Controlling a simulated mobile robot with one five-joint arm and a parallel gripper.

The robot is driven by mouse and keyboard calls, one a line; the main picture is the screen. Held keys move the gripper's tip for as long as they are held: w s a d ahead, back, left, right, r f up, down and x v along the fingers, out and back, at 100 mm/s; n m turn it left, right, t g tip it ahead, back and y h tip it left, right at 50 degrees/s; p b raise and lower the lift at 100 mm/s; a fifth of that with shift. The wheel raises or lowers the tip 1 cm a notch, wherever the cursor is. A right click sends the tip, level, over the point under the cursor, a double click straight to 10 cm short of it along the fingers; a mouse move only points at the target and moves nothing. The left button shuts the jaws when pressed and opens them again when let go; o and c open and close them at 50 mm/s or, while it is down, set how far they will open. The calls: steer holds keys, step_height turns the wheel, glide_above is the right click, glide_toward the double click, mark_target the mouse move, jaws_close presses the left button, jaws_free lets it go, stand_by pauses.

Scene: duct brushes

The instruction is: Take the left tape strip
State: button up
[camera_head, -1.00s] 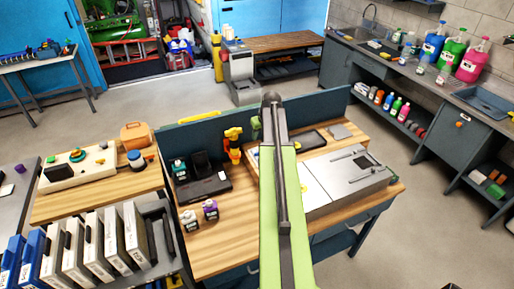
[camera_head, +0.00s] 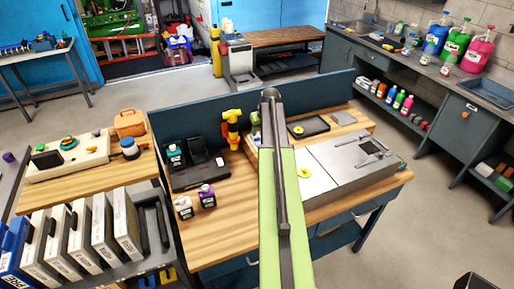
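I cannot make out a tape strip in the head view. The wooden workbench (camera_head: 222,232) stands in front of me, and my green arm cuts across its middle. On its right part is a grey metal box (camera_head: 345,172) with a light panel and a small yellow round piece (camera_head: 304,171) on it. A dark tray (camera_head: 316,124) behind it holds another yellow round piece (camera_head: 298,129). My arm hides part of the bench between the left and right items. My gripper does not show.
On the bench's left are a black stand (camera_head: 200,171), two small bottles (camera_head: 207,196) and a yellow-orange tool (camera_head: 231,128). A blue panel (camera_head: 190,122) closes the bench's back. Binders (camera_head: 121,228) stand on a cart at left.

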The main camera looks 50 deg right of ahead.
mark_target(258, 138)
steer(key=b+x, duration=0.5)
steer(key=shift+w+a+f, duration=0.1)
steer(key=shift+w+a, duration=0.05)
steer(key=shift+a, duration=0.05)
jaws_close()
steer(key=shift+r+p, duration=0.25)
steer(key=shift+p, duration=0.05)
steer(key=shift+r, duration=0.25)
steer(key=r+p, duration=0.4)
steer(key=p, duration=0.1)
steer(key=shift+s+d+r, duration=0.35)
steer(key=shift+s+d, duration=0.05)
steer(key=s+d+r+p, duration=0.5)
steer(key=s+d, duration=0.2)
steer(key=d, duration=0.1)
steer(key=shift+r+p, duration=0.3)
steer(key=shift+p, duration=0.1)
